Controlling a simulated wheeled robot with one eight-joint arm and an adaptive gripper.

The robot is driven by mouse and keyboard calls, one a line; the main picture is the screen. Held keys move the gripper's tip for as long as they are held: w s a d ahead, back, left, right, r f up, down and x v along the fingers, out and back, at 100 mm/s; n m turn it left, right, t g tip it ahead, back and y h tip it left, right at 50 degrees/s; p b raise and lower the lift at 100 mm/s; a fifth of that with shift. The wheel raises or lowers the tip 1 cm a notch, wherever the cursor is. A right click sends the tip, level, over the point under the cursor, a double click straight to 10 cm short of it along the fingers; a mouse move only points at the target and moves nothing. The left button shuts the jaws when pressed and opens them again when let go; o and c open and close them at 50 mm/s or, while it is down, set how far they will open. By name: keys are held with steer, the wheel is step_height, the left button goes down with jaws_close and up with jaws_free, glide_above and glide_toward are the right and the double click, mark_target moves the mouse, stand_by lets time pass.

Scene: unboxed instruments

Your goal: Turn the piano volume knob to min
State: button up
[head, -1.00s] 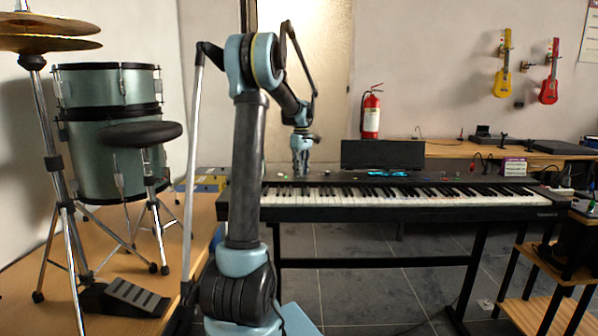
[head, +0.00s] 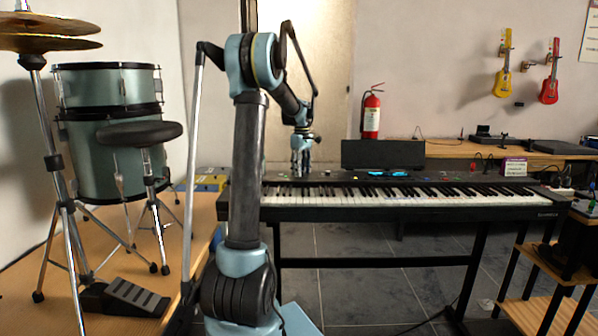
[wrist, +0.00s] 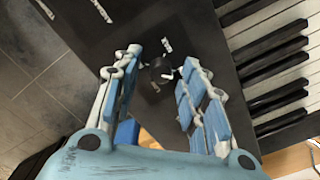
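The black piano (head: 420,213) stands on a dark stand in the head view, with its keys facing me. My gripper (head: 301,174) points down at the left part of its control panel. In the wrist view a small round dark knob (wrist: 158,68) with a pale mark beside it lies between the fingertips of my gripper (wrist: 157,72). The fingers are apart, one on each side of the knob, with gaps visible, so the gripper is open. I cannot read which setting the knob is at. In the head view the knob is hidden or too small to make out.
White and black keys (wrist: 262,45) run along the right of the wrist view. A music rest (head: 383,154) stands behind the keyboard. A drum set (head: 110,90) is on the left and a wooden shelf (head: 545,265) on the right. Tiled floor (head: 350,290) shows under the piano.

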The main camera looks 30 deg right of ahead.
steer(key=shift+r, duration=0.1)
step_height(320, 180, up, 12)
stand_by(0.5)
steer(key=shift+w, duration=0.1)
steer(key=s+a+f, duration=0.2)
steer(key=s+a, duration=0.2)
steer(key=a, duration=0.6)
steer(key=s+a+f+m+t, duration=0.1)
steer(key=s+a, duration=0.3)
steer(key=a, duration=0.7)
steer(key=s+a+f, duration=0.2)
steer(key=s+a, duration=0.2)
steer(key=a, duration=0.6)
steer(key=s+a+f, duration=0.7)
steer(key=s+f, duration=0.2)
steer(key=f, duration=0.1)
steer(key=s+a+f+m+t, duration=0.1)
steer(key=s+a+f, duration=0.6)
steer(key=s+f, duration=0.2)
steer(key=shift+s+a+f+m, duration=0.3)
steer(key=shift+s+a+f, duration=0.1)
steer(key=shift+s, duration=0.4)
